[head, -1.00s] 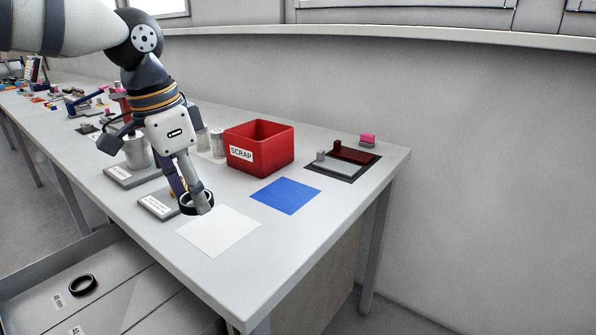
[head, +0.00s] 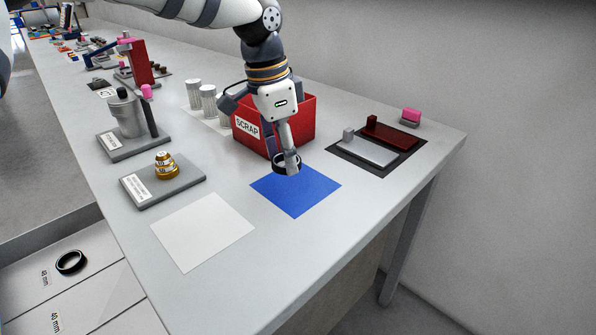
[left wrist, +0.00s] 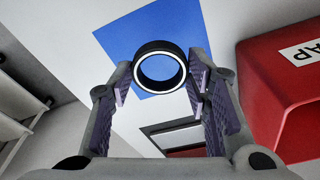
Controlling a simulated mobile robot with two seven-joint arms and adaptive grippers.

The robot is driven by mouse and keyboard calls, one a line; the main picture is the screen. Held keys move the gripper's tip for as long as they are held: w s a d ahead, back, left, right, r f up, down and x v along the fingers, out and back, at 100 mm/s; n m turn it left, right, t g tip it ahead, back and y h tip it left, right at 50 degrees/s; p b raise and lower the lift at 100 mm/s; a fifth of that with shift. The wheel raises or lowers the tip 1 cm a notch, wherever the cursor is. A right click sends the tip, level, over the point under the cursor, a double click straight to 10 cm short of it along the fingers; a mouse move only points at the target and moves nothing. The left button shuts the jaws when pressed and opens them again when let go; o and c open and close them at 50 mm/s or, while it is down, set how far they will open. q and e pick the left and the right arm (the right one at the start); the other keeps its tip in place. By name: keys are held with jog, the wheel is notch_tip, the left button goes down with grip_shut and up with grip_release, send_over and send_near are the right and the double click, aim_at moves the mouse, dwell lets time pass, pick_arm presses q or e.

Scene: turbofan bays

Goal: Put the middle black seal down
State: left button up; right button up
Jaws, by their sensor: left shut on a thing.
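A black ring seal (head: 278,167) is gripped at the fingertips of my left gripper (head: 287,164). It is held near the back edge of the blue square (head: 303,194); I cannot tell exactly how high. In the left wrist view the seal (left wrist: 160,47) sits between the finger pads of my left gripper (left wrist: 160,80), with a pale inner rim, and the blue square (left wrist: 125,45) shows behind it. Another black ring (head: 71,262) lies in the drawer at lower left, by a size label. My right gripper is not in view.
The red SCRAP box (head: 303,125) stands just behind my left gripper. A white square (head: 203,230) lies front left, and a stand with a brass part (head: 166,165) behind it. A dark mat with a grey and a red block (head: 390,132) is at right. The bench front is clear.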

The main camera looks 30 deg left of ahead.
aim_at(294, 186)
pick_arm(q)
jog(key=shift+w+d+f, duration=0.45)
jog(key=shift+w+f, duration=0.05)
jog(key=shift+f, duration=0.25)
jog(key=f, duration=0.3)
jog(key=shift+w+d+f, duration=0.15)
jog(key=shift+w+f, duration=0.05)
jog(key=shift+r, duration=0.1)
jog(key=o, duration=0.9)
jog(key=shift+o, duration=0.2)
jog(key=r, duration=0.4)
jog(key=s+r, duration=0.1)
jog(key=r, duration=0.3)
jog(key=a+r, duration=0.1)
jog(key=r, duration=0.3)
jog(key=shift+s+a, duration=0.1)
jog(key=shift+s, duration=0.1)
